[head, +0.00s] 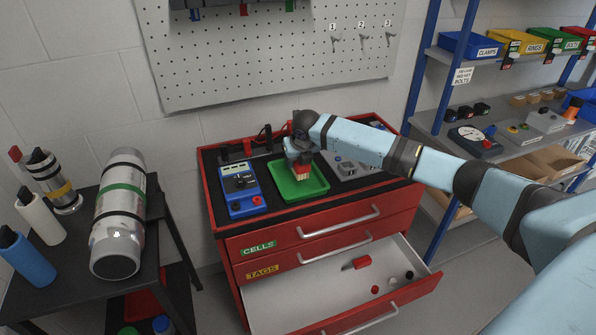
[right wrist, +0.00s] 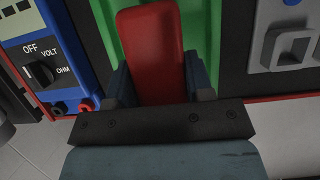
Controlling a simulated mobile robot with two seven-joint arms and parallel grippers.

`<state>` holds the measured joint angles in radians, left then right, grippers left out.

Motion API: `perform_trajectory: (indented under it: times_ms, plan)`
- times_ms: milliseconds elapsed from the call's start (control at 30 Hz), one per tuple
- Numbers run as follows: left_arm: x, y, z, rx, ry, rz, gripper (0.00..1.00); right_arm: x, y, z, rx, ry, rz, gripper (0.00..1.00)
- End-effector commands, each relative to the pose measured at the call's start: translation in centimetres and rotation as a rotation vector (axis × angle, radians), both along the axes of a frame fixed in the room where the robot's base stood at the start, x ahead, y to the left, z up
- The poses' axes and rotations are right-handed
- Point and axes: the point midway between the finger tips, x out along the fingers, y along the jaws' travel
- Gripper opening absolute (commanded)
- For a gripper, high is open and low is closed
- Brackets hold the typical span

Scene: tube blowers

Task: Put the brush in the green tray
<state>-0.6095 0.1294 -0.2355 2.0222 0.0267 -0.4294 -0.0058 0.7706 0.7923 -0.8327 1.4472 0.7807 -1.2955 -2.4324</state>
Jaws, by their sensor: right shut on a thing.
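The green tray (head: 291,192) lies on top of the red tool cabinet, right of the blue meter. My right gripper (head: 301,166) is over the tray, pointing down. It is shut on the brush (head: 300,172), whose red part and pale bristles show below the fingers in the head view. In the right wrist view the brush's red handle (right wrist: 152,50) stands between my two fingers (right wrist: 156,88), with the green tray (right wrist: 207,35) behind it. I cannot tell whether the bristles touch the tray floor. My left gripper is not in view.
The blue meter (head: 241,188) stands left of the tray, and a grey case (head: 343,170) stands right. The lowest shown drawer (head: 330,290) is open, with a red-handled item and small parts inside. A black side table with bottles is at left.

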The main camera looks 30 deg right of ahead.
Motion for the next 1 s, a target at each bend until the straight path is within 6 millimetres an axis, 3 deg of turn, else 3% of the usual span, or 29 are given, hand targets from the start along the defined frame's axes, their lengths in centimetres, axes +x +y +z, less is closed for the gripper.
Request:
perform_trajectory:
  times_ms: [333, 700, 733, 800, 1000]
  plan:
    - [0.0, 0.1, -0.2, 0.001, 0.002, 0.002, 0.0, 0.0, 0.1, -4.1, 0.0, 0.001, 0.0, 0.23]
    - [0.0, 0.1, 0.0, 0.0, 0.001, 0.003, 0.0, 0.0, 0.0, -4.5, 0.001, -0.001, 0.0, 0.23]
    - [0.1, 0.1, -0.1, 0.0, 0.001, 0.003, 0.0, 0.0, 0.0, -4.5, 0.001, -0.001, 0.0, 0.54]
    - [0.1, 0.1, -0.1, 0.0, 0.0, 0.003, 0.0, 0.0, 0.0, -4.5, 0.001, -0.001, 0.0, 0.7]
    - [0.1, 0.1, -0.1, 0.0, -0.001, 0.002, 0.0, 0.0, 0.0, -4.5, 0.001, -0.001, 0.0, 0.73]
